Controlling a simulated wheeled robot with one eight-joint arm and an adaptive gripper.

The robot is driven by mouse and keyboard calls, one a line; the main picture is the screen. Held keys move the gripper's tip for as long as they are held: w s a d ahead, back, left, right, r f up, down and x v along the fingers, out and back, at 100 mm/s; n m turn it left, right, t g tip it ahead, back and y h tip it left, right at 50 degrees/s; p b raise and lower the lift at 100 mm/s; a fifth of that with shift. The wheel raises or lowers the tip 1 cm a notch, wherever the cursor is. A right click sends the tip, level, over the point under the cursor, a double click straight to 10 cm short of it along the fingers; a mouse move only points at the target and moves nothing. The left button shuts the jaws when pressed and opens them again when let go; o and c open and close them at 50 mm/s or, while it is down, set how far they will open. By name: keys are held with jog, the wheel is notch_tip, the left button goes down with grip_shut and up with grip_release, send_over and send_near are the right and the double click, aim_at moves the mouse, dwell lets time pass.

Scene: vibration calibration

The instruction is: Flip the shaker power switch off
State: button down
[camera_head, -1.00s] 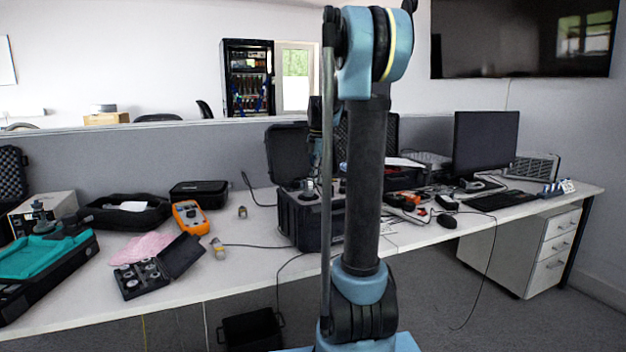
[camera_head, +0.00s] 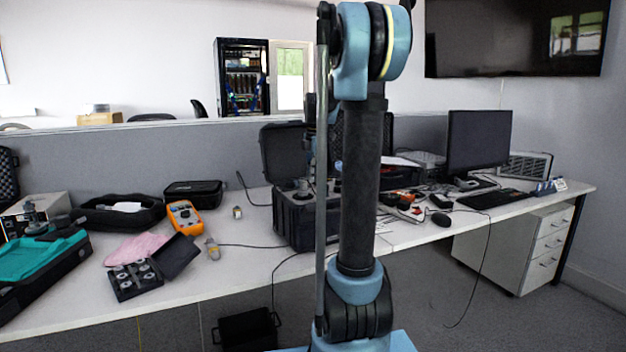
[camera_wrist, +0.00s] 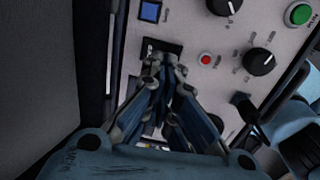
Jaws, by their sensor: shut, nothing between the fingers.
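The shaker is an open black case (camera_head: 298,222) on the table in the head view, partly behind my arm. In the wrist view its light grey control panel (camera_wrist: 190,35) fills the upper middle. A black rectangular part (camera_wrist: 148,44), apparently the power switch, lies right at my fingertips, which cover much of it. My gripper (camera_wrist: 160,66) is shut and empty, with its tips over or against the lower part of that piece. I cannot tell whether they touch, nor which way the switch is set. In the head view my gripper is not clearly visible.
Around the switch are a blue square button (camera_wrist: 150,11), a small red button (camera_wrist: 205,59), black knobs (camera_wrist: 259,62) and a green button (camera_wrist: 299,13). A dark case wall (camera_wrist: 90,60) stands close on the left. An orange meter (camera_head: 186,217) lies left of the case.

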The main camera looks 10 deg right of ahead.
notch_tip(320, 180, up, 13)
jog(key=w, duration=0.1)
jog(key=shift+w+a+r, duration=0.15)
jog(key=shift+w+a, duration=0.1)
jog(key=shift+w, duration=0.05)
dwell(0.4)
